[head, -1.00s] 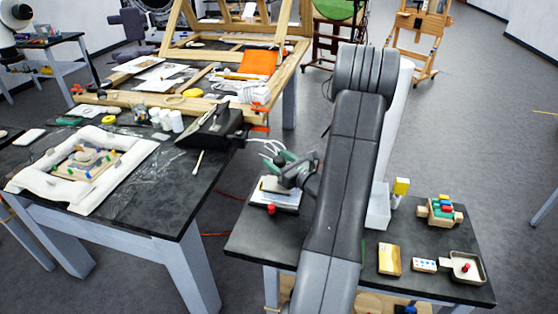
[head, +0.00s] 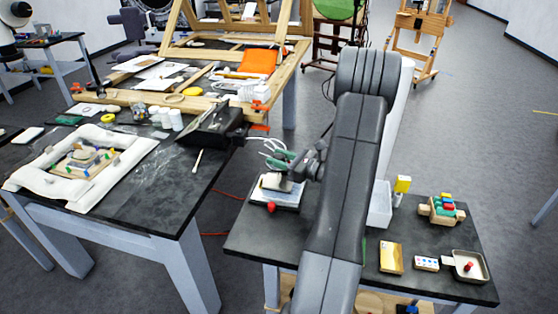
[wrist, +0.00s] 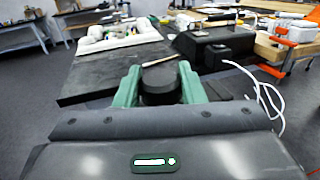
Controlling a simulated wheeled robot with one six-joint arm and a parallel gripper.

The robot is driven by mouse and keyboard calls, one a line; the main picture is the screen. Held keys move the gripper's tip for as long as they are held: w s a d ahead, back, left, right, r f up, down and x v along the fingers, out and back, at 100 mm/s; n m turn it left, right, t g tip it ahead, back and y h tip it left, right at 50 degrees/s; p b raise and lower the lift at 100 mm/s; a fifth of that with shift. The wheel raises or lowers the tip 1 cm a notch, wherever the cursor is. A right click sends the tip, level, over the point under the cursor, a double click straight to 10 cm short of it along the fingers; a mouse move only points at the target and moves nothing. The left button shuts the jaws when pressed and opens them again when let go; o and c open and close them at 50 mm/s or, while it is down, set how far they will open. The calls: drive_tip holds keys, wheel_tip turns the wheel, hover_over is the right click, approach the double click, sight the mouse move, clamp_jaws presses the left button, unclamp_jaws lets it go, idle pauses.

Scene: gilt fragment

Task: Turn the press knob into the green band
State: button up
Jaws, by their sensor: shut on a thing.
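The press (head: 289,197) is a small pale, flat-based unit with a red ball (head: 271,208) at its front, standing at the left end of the small dark table. The press knob (wrist: 160,82) is a dark round cylinder in the wrist view. My gripper (wrist: 160,74) has its two green fingers on either side of the knob and is shut on it. In the head view my gripper (head: 284,160) is at the back of the press, and the knob is hidden or too small to make out. I cannot make out the green band or a pointer in either view.
The small dark table (head: 335,240) also bears a white bin (head: 380,205), a yellow-topped bottle (head: 402,185), a wooden block rack (head: 441,209) and a tray (head: 467,266). White cables (head: 270,148) run behind my gripper. The larger worktable (head: 150,210) stands to the left.

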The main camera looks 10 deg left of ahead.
drive_tip(key=shift+n+g+y, duration=0.4)
drive_tip(key=shift+n+g, duration=0.7)
drive_tip(key=shift+g, duration=0.6)
drive_tip(key=o, duration=1)
drive_tip(key=shift+c, duration=0.2)
drive_tip(key=shift+d, duration=0.1)
drive_tip(key=s+d+b, duration=0.1)
drive_tip(key=d+b, duration=0.2)
drive_tip(key=d, duration=1)
drive_tip(key=shift+d, duration=0.3)
drive_tip(key=shift+s+a, duration=0.1)
drive_tip(key=a+p, duration=0.1)
drive_tip(key=a, duration=0.8)
drive_tip(key=w+a+p, duration=0.1)
drive_tip(key=a, duration=0.3)
drive_tip(key=shift+a+p, duration=0.35)
drive_tip(key=shift+a, duration=0.05)
drive_tip(key=shift+w+d, duration=0.1)
